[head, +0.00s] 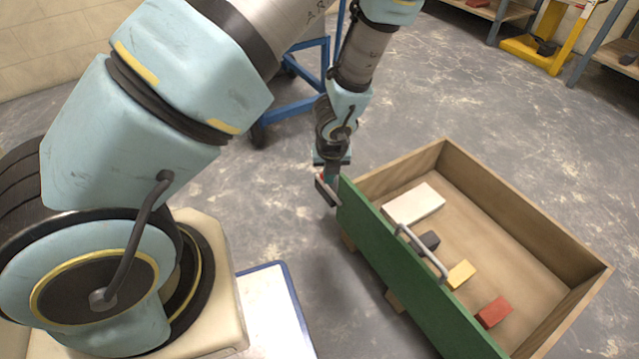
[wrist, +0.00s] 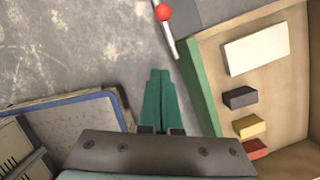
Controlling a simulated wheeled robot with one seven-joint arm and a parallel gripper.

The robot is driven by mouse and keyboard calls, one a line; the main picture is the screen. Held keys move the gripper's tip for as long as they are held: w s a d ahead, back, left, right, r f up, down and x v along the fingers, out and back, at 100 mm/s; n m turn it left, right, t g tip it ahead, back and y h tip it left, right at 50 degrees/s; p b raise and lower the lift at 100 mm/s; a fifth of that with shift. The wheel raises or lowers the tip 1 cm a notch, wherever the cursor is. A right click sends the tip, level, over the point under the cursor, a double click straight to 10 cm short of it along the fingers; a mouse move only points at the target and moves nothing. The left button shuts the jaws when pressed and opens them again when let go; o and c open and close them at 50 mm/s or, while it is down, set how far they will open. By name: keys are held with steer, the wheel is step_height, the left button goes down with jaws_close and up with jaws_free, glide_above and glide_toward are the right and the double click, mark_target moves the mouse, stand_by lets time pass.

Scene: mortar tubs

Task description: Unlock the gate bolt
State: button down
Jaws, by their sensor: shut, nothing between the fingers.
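The gate bolt is a light metal rod with a red ball knob (wrist: 163,12), at the top of the wrist view beside the end of the green gate. In the head view its rod (head: 327,191) shows just left of the near-left corner of the green gate (head: 395,265). My gripper (wrist: 160,72) has its teal fingers together and empty, over the floor below the knob in the wrist view. In the head view my gripper (head: 331,178) is close to the bolt and hides part of it. I cannot tell whether they touch there.
The gate is one side of a wooden box (head: 520,200) holding a white block (head: 413,204), a dark block (head: 430,240), a yellow block (head: 461,274) and a red block (head: 494,312). A metal handle (head: 422,254) is on the gate. A blue-framed cart (head: 300,65) stands behind.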

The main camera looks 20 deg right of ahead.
steer(key=w+d+f+b, duration=0.1)
steer(key=w+f+b, duration=0.2)
steer(key=w+f, duration=0.3)
steer(key=shift+d+f, duration=0.4)
steer(key=shift+f, duration=1.05)
steer(key=shift+w, duration=0.1)
steer(key=w+p, duration=0.1)
steer(key=w, duration=0.1)
steer(key=w+a+p, duration=0.1)
steer(key=w, duration=0.2)
